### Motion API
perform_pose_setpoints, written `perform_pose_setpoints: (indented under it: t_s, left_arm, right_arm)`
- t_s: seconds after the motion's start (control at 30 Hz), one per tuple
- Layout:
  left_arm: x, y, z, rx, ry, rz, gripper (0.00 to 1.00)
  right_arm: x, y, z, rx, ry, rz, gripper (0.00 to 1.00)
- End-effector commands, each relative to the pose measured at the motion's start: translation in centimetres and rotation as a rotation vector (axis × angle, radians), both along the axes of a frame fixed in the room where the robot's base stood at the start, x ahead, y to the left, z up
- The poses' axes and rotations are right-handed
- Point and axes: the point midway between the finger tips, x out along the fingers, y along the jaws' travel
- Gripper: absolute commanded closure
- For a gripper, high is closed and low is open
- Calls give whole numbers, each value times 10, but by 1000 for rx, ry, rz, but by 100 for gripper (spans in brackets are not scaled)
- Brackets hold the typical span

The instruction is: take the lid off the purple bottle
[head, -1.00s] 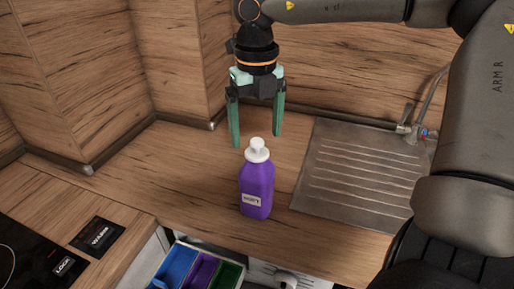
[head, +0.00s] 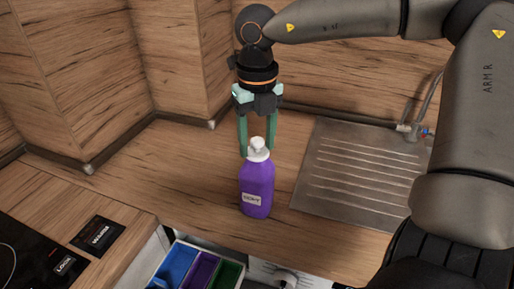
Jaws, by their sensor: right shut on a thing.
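The purple bottle (head: 257,186) stands upright on the wooden counter in the middle of the head view, with a small label on its front. Its white lid (head: 258,147) sits on top of the bottle. My right gripper (head: 257,150) points down from above, with its green fingers on either side of the lid and shut on it. The fingertips are partly hidden behind the lid and bottle top. My left gripper is not in view.
A ribbed metal draining board (head: 362,178) with a tap (head: 411,130) lies to the right. A drawer with blue, purple and green bins (head: 197,272) is open below the counter's front edge. A dark hob (head: 40,255) is at the lower left. Wooden walls stand behind.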

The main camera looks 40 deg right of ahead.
Motion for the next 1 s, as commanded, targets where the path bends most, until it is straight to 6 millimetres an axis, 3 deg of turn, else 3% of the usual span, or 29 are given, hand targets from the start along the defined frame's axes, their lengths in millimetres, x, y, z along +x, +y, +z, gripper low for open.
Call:
perform_pose_setpoints:
  t_s: [0.03, 0.27, 0.57, 1.0]
  left_arm:
    - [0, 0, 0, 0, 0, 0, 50]
    - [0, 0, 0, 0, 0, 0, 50]
    - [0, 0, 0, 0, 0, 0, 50]
    - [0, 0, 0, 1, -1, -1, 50]
  right_arm:
    - [0, 0, 0, -1, -1, 0, 70]
    - [0, 0, 1, -1, -1, 0, 95]
    - [1, 0, 8, -1, -4, 0, 95]
    - [1, 0, 87, -2, -3, 0, 95]
